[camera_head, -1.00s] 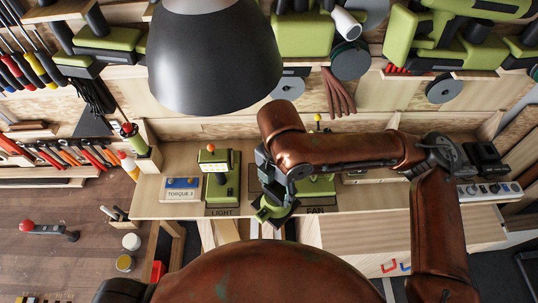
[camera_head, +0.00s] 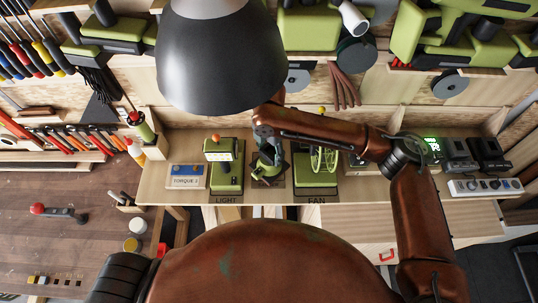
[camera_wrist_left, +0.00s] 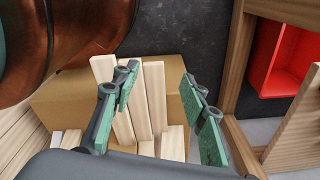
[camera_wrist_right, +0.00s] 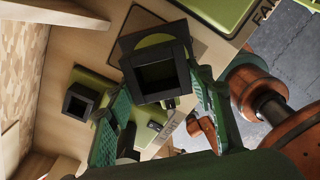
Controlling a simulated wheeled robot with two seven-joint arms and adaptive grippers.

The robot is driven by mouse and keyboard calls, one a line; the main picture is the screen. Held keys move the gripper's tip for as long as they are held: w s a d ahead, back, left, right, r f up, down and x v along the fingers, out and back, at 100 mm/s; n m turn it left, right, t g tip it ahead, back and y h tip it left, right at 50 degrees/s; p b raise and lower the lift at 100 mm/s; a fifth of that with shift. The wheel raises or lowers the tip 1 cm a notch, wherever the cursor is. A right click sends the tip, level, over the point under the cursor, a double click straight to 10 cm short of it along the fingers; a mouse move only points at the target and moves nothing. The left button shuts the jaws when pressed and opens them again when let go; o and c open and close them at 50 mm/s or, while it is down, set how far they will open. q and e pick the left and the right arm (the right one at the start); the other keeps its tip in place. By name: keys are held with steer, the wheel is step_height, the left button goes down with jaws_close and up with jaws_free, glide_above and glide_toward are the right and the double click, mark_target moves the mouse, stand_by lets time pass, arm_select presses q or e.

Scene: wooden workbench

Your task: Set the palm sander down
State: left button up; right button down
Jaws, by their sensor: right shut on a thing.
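My right gripper (camera_head: 267,157) is over the bench shelf (camera_head: 405,193), between the light and the fan. It is shut on the palm sander (camera_head: 262,172), a small green and black tool, largely hidden by the fingers in the head view. In the right wrist view the sander's square black hollow end (camera_wrist_right: 158,78) shows between the fingers. The sander is low over a dark mat; I cannot tell whether it touches. My left gripper (camera_wrist_left: 160,88) is open and empty, seen only in its wrist view, above a cardboard box of wooden sticks.
The green light (camera_head: 224,165) stands close left of the sander, the fan (camera_head: 318,165) close right. A blue torque box (camera_head: 187,176) is farther left. Chargers (camera_head: 475,153) and a power strip (camera_head: 486,186) are at right. A lamp shade (camera_head: 218,55) hangs above.

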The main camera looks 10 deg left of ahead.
mark_target(267, 163)
steer(key=shift+a, duration=0.15)
steer(key=shift+s+f, duration=0.15)
steer(key=shift+s+f+p, duration=0.7)
steer(key=shift+s+f, duration=0.35)
steer(key=shift+s, duration=0.05)
steer(key=shift+w+f, duration=0.5)
steer(key=shift+w, duration=0.3)
steer(key=c, duration=1.4)
jaws_free()
steer(key=shift+w+f, duration=0.1)
steer(key=shift+w, duration=0.05)
steer(key=o, duration=0.4)
steer(key=shift+s+r, duration=0.25)
steer(key=shift+s, duration=0.2)
steer(key=shift+o, duration=0.2)
steer(key=shift+w+f, duration=0.15)
steer(key=shift+w, duration=0.1)
step_height(267, 163, up, 7)
steer(key=shift+f+b, duration=0.1)
steer(key=shift+b, duration=0.7)
arm_select(q)
steer(key=shift+s+a+f, duration=0.1)
steer(key=shift+s, duration=0.8)
arm_select(e)
steer(key=shift+s+r, duration=0.1)
steer(key=shift+r, duration=0.35)
